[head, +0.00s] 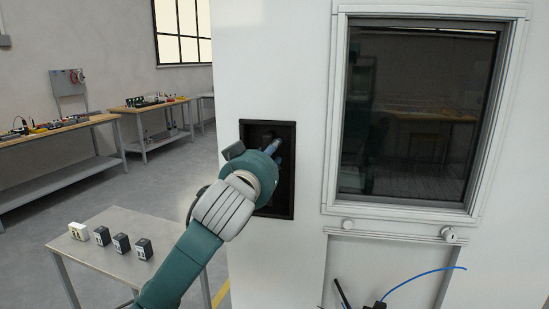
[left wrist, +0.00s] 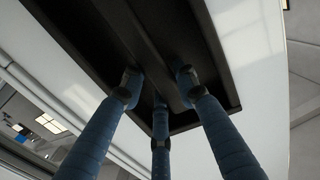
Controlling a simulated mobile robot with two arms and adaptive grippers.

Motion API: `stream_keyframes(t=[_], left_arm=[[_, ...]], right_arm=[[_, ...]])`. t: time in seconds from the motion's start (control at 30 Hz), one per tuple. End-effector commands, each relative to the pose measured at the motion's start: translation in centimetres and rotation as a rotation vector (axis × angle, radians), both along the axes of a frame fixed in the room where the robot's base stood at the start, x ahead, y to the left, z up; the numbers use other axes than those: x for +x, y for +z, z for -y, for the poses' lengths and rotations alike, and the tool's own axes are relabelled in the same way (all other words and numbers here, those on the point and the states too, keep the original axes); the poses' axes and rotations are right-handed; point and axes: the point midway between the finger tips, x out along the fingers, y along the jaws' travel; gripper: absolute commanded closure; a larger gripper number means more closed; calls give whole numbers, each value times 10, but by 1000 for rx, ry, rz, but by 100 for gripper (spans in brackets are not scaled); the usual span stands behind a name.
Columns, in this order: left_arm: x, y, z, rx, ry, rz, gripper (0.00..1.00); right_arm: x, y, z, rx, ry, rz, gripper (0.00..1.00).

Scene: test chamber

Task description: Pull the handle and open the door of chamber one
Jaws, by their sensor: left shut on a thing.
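The white chamber wall (head: 270,60) has a black recessed handle box (head: 283,208) left of a large framed window. In the left wrist view a dark handle bar (left wrist: 150,40) runs along the recess. My left gripper (left wrist: 158,88) has its blue fingers on both sides of this bar and is shut on it. In the head view my own wrist hides most of the gripper and handle; only a bit of blue finger shows at the recess. The door's edges are not clear, and I see no open gap. My right gripper does not show clearly.
A small table (head: 130,235) with several small blocks stands at lower left. Workbenches (head: 60,130) line the back left wall. A dark window (head: 420,110) fills the right. Black parts and a blue cable (head: 425,273) show at the bottom. Floor between is clear.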

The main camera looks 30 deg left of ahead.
Motion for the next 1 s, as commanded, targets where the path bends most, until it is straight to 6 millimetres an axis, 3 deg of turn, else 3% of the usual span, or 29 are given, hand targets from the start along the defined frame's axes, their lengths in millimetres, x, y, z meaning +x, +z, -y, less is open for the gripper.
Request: stream_keyframes(t=[0.23,0.77,0.8,0.9,1.0], left_arm=[[-5,2,0,-1,12,1,100],[-49,1,26,-1,75,-1,100],[-50,0,26,0,78,-1,68],[-49,0,25,0,78,0,50],[-49,0,25,1,77,1,50]], right_arm=[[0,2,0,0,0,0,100],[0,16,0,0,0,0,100],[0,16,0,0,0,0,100],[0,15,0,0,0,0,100],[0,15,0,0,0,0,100]])
